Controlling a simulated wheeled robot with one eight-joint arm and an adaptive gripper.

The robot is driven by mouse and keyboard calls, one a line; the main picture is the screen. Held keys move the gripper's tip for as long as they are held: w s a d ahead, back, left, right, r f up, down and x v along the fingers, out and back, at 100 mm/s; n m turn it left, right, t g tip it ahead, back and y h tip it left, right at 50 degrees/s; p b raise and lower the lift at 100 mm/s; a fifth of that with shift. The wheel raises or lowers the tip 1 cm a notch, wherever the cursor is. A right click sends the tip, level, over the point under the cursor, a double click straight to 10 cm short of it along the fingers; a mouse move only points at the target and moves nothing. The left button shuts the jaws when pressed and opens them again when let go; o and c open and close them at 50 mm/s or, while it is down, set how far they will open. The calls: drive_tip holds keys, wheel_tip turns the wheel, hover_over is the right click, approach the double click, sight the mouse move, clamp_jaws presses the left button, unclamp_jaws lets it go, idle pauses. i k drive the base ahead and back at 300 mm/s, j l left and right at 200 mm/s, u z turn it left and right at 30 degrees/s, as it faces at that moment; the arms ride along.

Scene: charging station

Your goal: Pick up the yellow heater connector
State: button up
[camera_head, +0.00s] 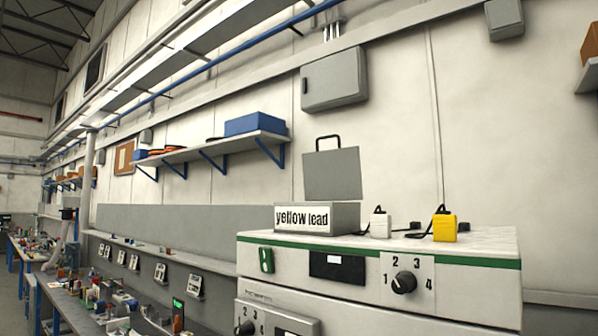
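The yellow heater connector (444,228) stands upright on top of the white station cabinet (480,285), toward its right side. A black cable loops at its top and runs to a small black piece beside it. A similar white connector (380,225) stands to its left, with a gap between them. My gripper is not in view.
An open grey box (345,218) labelled "yellow lead" stands left of the white connector, its lid (332,174) raised. The cabinet front has a green stripe, a dark display (336,266) and a numbered knob (404,282). A cluttered workbench (70,300) runs along the left.

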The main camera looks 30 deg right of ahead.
sight(444, 226)
drive_tip(key=k+z, duration=0.1)
drive_tip(key=z, duration=0.35)
drive_tip(key=k+z, duration=0.1)
drive_tip(key=z, duration=0.35)
drive_tip(key=k+l+z, duration=0.1)
drive_tip(key=z, duration=0.35)
